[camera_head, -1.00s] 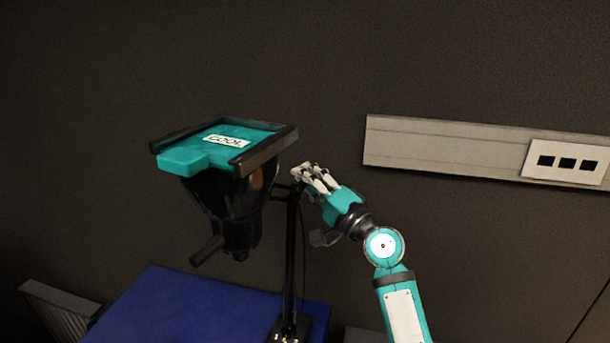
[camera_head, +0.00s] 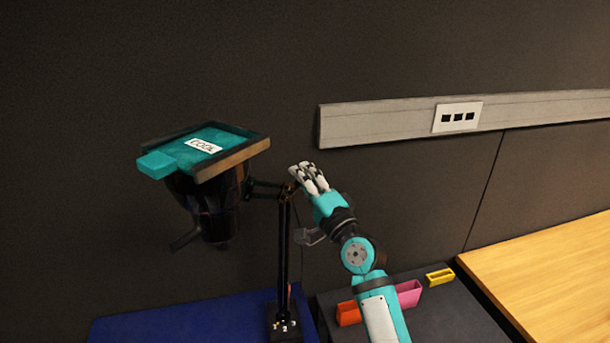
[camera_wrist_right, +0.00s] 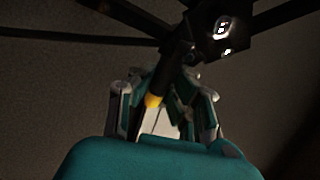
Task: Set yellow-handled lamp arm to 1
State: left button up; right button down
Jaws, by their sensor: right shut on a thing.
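The lamp has a black upright post (camera_head: 284,240) on a small base and a dark head (camera_head: 210,210) with a teal slide (camera_head: 195,150) marked COOL on top. A short black arm (camera_head: 262,190) joins the post top to the head. My right gripper (camera_head: 299,174) is at the post's top joint, right of the head. In the right wrist view, the yellow handle tip (camera_wrist_right: 153,101) sits between my fingers, which are shut on it. A dark block (camera_wrist_right: 222,30) above bears a small white mark that I cannot read surely. My left gripper is not in view.
A blue surface (camera_head: 170,325) lies under the lamp. A dark surface (camera_head: 455,315) carries an orange box (camera_head: 348,313), a pink box (camera_head: 409,293) and a yellow box (camera_head: 440,277). A wooden tabletop (camera_head: 550,270) is at right. A grey wall rail (camera_head: 380,123) runs behind.

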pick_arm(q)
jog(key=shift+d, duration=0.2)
pick_arm(e)
jog(key=shift+s+f, duration=0.1)
jog(key=shift+f, duration=0.25)
jog(key=c, duration=1.3)
grip_release()
jog(key=shift+a+r, duration=0.1)
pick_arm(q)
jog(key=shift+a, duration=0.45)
pick_arm(e)
jog(key=shift+o, duration=0.3)
jog(key=shift+r, duration=0.1)
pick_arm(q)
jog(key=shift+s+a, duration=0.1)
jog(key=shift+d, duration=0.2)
pick_arm(e)
jog(key=v, duration=1.2)
jog(key=shift+a, duration=0.1)
